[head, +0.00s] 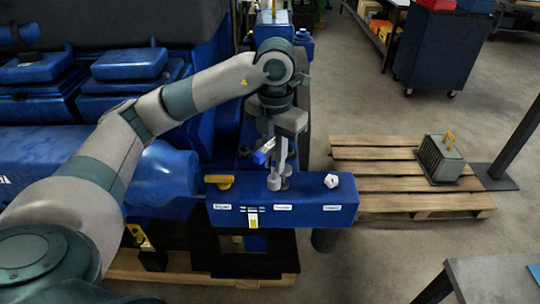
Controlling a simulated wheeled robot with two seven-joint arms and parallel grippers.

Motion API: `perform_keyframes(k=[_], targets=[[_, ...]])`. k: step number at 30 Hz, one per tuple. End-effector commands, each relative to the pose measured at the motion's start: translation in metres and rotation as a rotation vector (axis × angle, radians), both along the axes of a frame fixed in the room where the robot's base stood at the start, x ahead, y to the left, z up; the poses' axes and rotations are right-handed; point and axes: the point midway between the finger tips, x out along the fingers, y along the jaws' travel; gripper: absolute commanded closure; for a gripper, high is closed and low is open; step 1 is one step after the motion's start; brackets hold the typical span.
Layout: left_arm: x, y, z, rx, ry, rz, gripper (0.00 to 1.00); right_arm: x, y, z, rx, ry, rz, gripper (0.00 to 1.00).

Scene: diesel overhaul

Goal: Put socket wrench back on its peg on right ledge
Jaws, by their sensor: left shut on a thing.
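The blue ledge (300,216) has a row of white labels on its front face. My left gripper (279,150) points down over the middle of the ledge and is shut on the socket wrench (262,154), which shows a blue part to the left of the fingers. Grey metal cylinders (274,182) show below the gripper, just at the ledge top. I cannot tell whether they belong to the wrench or to the ledge, or whether the wrench touches a peg. My right gripper is not in view.
A yellow tool (220,181) lies at the ledge's left end, and a white piece (332,181) sits near its right end. The blue engine (165,175) fills the left. A wooden pallet (375,170) with a grey ribbed box (440,160) stands right. Floor between is clear.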

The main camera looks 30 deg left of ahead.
Motion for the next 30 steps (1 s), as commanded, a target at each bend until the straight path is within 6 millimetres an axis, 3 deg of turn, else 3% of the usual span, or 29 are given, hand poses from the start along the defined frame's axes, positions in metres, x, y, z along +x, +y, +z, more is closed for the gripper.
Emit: perform_keyframes(k=[30], targets=[[-0.012, -0.058, -0.045, -0.002, -0.008, -2.024, 1.0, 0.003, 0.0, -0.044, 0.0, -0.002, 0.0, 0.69]])
